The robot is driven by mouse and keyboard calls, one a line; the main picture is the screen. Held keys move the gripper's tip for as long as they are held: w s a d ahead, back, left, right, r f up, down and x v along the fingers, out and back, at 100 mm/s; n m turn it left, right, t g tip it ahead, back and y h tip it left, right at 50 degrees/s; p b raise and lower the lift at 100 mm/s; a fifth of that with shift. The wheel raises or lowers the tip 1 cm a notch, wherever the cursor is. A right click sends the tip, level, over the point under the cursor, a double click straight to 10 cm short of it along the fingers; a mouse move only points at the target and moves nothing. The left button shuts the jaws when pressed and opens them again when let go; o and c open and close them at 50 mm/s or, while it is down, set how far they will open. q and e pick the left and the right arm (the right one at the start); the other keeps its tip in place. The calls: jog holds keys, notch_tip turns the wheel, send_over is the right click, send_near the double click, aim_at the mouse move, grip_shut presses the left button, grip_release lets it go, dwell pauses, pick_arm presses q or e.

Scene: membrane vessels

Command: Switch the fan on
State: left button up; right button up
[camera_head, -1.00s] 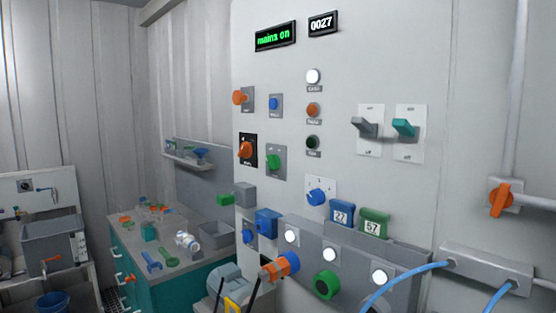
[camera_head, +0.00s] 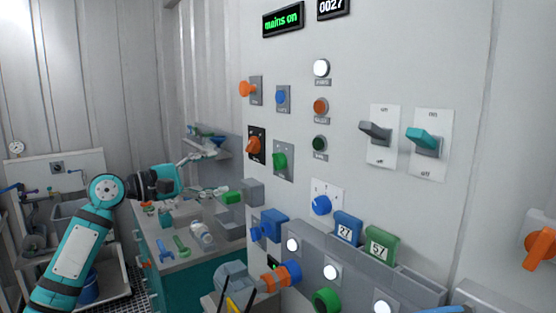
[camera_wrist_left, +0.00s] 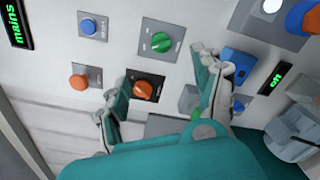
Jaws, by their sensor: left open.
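I cannot read which control is marked for the fan. An orange rotary knob (camera_head: 255,146) on a black plate and a green rotary knob (camera_head: 280,160) on a grey plate sit on the wall panel. In the left wrist view the orange knob (camera_wrist_left: 145,89) lies between my fingers, with the green knob (camera_wrist_left: 160,43) beyond. A grey lever switch (camera_head: 376,131) and a teal lever switch (camera_head: 424,138) have on/off plates farther right. My left gripper (camera_head: 216,172) is open and empty, left of the knobs and apart from them. My right gripper is not in view.
A green display (camera_head: 283,20) reads "mains on". An orange push-button (camera_head: 247,89), a blue push-button (camera_head: 281,97) and a blue dial (camera_head: 321,205) are on the panel. A grey box (camera_head: 252,192) juts out below. A teal bench (camera_head: 193,265) with tools stands left.

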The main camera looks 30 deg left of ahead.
aim_at(274, 162)
pick_arm(q)
jog(key=p+x, duration=0.7)
jog(key=x, duration=0.8)
jog(key=shift+w, duration=0.4)
jog(key=shift+w+d+f, duration=0.1)
jog(key=shift+w+d, duration=0.2)
jog(key=shift+w, duration=0.35)
jog(key=shift+c, duration=0.2)
jog(key=c, duration=1.1)
jog(key=shift+c, duration=0.2)
